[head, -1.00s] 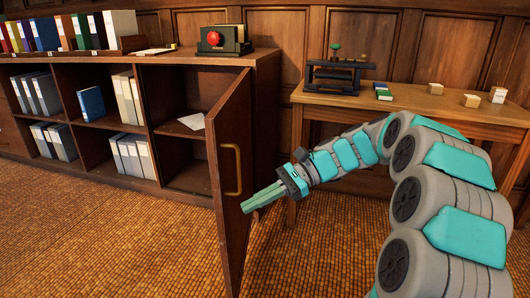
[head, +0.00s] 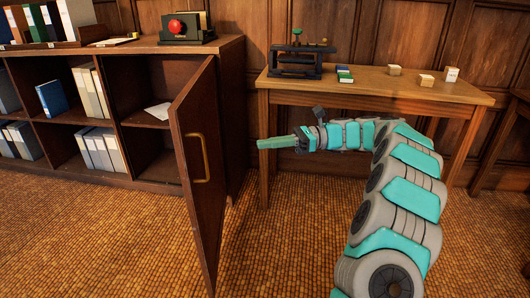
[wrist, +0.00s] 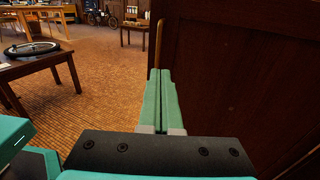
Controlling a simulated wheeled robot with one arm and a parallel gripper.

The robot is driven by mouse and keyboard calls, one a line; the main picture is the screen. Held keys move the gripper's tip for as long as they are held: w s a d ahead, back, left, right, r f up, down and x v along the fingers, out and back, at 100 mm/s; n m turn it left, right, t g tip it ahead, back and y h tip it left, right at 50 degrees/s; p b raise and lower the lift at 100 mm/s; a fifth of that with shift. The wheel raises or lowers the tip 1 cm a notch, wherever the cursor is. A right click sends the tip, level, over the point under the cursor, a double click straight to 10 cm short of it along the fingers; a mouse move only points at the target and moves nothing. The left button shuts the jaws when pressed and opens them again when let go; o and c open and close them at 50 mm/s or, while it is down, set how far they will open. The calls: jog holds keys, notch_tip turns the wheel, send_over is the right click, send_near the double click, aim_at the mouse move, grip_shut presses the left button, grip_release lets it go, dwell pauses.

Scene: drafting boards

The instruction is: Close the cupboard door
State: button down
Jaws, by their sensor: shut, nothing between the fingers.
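The cupboard door (head: 205,185) is a dark wooden panel standing wide open, jutting out from the right end of the low cupboard (head: 215,45). Its brass handle (head: 201,158) is on the face turned to the right. My gripper (head: 260,143) is to the right of this face, pointing left, with a visible gap from the door in the head view. In the wrist view my gripper (wrist: 159,73) has its two green fingers together and empty. The door face (wrist: 240,70) fills the right side there, and the handle (wrist: 158,42) shows edge-on beyond the fingertips.
A wooden table (head: 380,92) with a dark device and small blocks stands behind my arm. Cupboard shelves hold binders and a paper sheet (head: 158,111). The tiled floor (head: 110,240) in front is clear. A round object lies on another table (wrist: 35,68).

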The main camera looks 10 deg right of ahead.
jog(key=shift+s+a+f+b, duration=0.15)
jog(key=shift+a+b, duration=0.25)
jog(key=shift+b, duration=0.9)
jog(key=shift+s+a+f+b, duration=0.1)
jog(key=shift+a+b, duration=0.25)
jog(key=shift+b, duration=0.95)
jog(key=a+b, duration=0.1)
jog(key=a, duration=1)
jog(key=shift+s+a+r, duration=0.25)
jog(key=shift+a, duration=0.05)
